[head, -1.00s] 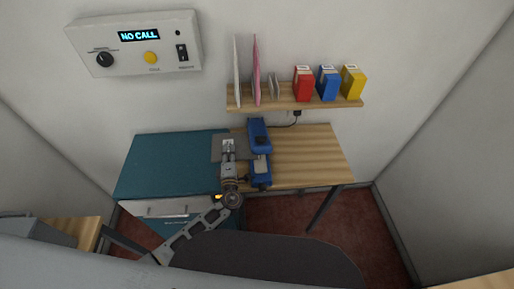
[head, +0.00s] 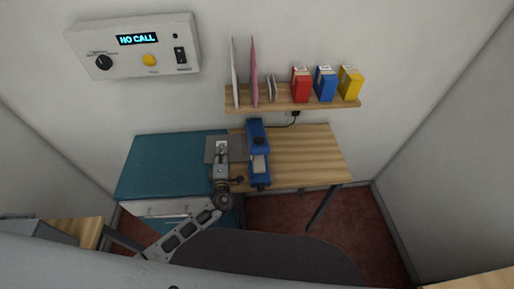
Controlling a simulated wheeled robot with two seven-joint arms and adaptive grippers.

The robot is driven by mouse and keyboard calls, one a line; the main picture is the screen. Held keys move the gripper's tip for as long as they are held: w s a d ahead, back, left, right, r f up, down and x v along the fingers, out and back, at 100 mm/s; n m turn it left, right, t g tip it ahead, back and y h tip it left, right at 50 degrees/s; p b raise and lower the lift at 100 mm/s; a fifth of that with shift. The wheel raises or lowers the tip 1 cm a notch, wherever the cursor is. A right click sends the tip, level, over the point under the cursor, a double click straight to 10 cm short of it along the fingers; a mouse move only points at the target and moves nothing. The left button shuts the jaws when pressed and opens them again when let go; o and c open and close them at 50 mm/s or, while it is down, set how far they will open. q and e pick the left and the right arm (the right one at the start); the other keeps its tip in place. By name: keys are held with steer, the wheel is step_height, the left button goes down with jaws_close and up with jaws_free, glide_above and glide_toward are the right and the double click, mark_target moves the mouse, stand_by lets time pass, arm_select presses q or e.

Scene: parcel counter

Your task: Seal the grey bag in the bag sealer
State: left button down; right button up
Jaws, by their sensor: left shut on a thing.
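The blue bag sealer (head: 257,135) stands on the wooden table, its long side running front to back. The grey bag (head: 211,143) lies flat at the sealer's left side, with its right part reaching up to the sealer. Whether its edge is inside the sealer I cannot tell. My left gripper (head: 221,147) is over the bag and shut on it, covering the bag's middle. My right gripper is not in view.
A teal cabinet top (head: 165,165) lies left of the sealer. The wooden table (head: 305,155) is clear to the right. A shelf (head: 285,105) above holds red, blue and yellow boxes and upright flat items. A panel (head: 130,45) reading NO CALL hangs on the wall.

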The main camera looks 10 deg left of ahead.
mark_target(210, 154)
arm_select(q)
steer(key=shift+s+a+p, duration=0.25)
steer(key=shift+a+p, duration=0.1)
steer(key=shift+a, duration=0.9)
steer(key=shift+s+a+p, duration=0.25)
steer(key=shift+a+p, duration=0.05)
steer(key=shift+a, duration=0.9)
steer(key=shift+s, duration=0.15)
